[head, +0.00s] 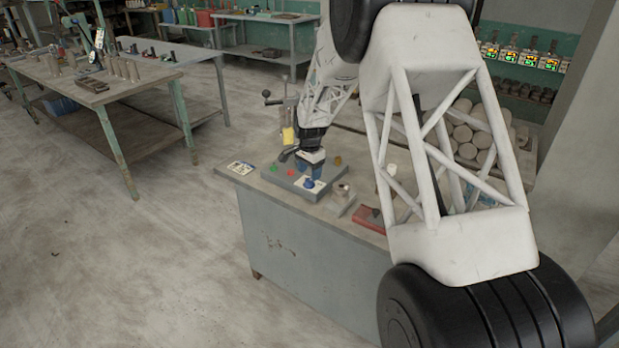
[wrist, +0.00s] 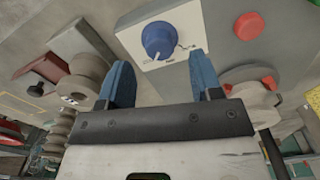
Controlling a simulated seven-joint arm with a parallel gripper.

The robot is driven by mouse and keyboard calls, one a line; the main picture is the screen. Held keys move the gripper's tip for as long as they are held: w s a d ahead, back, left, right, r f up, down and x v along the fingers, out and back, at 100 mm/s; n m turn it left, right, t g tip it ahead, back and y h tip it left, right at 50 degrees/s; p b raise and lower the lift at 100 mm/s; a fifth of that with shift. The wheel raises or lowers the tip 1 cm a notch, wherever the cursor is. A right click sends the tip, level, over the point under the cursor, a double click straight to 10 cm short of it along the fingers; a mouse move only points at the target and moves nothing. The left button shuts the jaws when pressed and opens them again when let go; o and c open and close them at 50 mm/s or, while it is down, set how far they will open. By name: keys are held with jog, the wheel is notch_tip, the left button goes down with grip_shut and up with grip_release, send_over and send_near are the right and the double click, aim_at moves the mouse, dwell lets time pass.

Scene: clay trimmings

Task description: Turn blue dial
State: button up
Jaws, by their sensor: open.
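The blue dial (wrist: 158,40) is a round blue knob on a white plate with a printed scale in the wrist view. In the head view the dial (head: 309,184) sits on the front of a grey control box (head: 284,179). My gripper (wrist: 166,82) has two blue fingers, spread apart and empty. The dial shows between and just beyond the fingertips, apart from them. In the head view my gripper (head: 311,166) is at the box, close to the dial. The dial's pointer is too small to read in the head view.
A red button (wrist: 249,25) is right of the dial in the wrist view. The head view shows a green button (head: 274,168), a red-based item (head: 370,218) and a printed card (head: 240,167) on the bench. Stacked clay cylinders (head: 468,130) stand behind my arm.

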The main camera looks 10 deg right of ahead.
aim_at(310, 180)
jog(key=shift+r, duration=2)
jog(key=shift+s+r, duration=0.2)
jog(key=shift+r, duration=0.05)
jog(key=s+d+r+n+t, duration=0.1)
jog(key=s+r+n, duration=0.2)
jog(key=s+r, duration=0.8)
jog(key=s+r+n, duration=0.3)
jog(key=s+r, duration=0.4)
jog(key=s, duration=0.8)
jog(key=s+n+t, duration=0.1)
jog(key=s+n, duration=0.4)
jog(key=s, duration=2.4)
jog(key=shift+d+r+t, duration=0.3)
jog(key=shift+d+r, duration=0.05)
